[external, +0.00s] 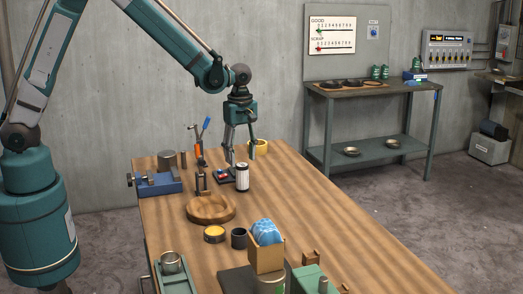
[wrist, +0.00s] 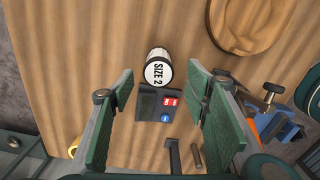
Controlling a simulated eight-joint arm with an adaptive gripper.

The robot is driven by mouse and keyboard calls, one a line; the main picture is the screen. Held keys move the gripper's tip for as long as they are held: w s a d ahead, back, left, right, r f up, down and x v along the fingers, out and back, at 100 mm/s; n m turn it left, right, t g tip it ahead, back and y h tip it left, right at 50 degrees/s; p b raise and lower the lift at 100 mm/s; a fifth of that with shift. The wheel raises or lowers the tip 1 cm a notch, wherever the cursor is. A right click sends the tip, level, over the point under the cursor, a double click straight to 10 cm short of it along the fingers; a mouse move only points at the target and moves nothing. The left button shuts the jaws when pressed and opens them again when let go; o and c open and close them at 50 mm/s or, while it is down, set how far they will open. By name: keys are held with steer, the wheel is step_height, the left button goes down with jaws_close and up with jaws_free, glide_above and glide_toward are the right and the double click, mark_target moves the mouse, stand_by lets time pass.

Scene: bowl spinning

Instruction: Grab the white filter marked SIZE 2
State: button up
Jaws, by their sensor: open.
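The white filter marked SIZE 2 (wrist: 158,68) is a short white cylinder with a dark end, and its label reads clearly in the wrist view. In the external view the filter (external: 242,177) stands upright on the wooden table (external: 330,225). My gripper (external: 239,160) is above the table, just behind and slightly left of the filter. In the wrist view my gripper (wrist: 158,105) has its two green-padded fingers wide apart. The filter lies a little beyond the fingertips, between their lines, with nothing held.
A dark pad with red and blue buttons (wrist: 166,108) sits beside the filter. A round wooden bowl (external: 211,208) stands nearer the camera. A blue vise (external: 158,183), a yellow-lidded tin (external: 214,234) and a box with a blue item (external: 267,250) are also on the table.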

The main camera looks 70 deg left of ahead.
mark_target(242, 180)
steer(key=shift+f, duration=1.3)
steer(key=shift+f, duration=0.1)
steer(key=shift+f, duration=1.2)
steer(key=shift+w+f+p, duration=0.15)
steer(key=shift+f+p, duration=0.15)
steer(key=shift+f, duration=2.3)
steer(key=shift+c, duration=0.6)
steer(key=c, duration=0.9)
